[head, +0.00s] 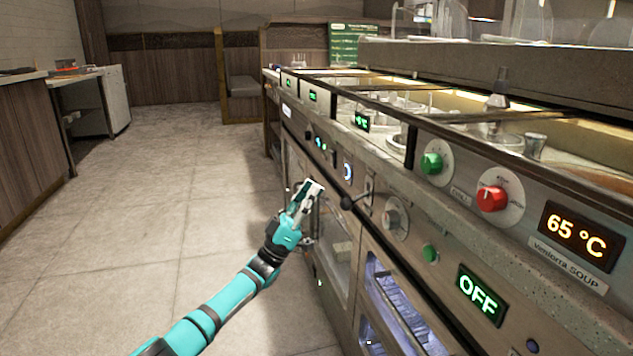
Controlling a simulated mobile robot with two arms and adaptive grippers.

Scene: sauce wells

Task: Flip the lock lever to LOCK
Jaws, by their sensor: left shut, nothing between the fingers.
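A small lever with a black ball knob (347,202) sticks out from the counter's front panel, just left of a white-and-grey dial. I take it to be the lock lever; its LOCK marking is too small to read. My left gripper (314,188) is shut and empty. In the picture it is just left of the knob, in front of the panel, with a small gap between them. I cannot tell the gap in depth. My right gripper is out of view.
The steel counter (420,215) runs along the right with a green knob (432,163), a red knob (492,198), a grey dial (396,218) and an OFF display (478,295). Lit glass-front cabinets (400,300) lie below. The tiled floor (150,200) at left is clear.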

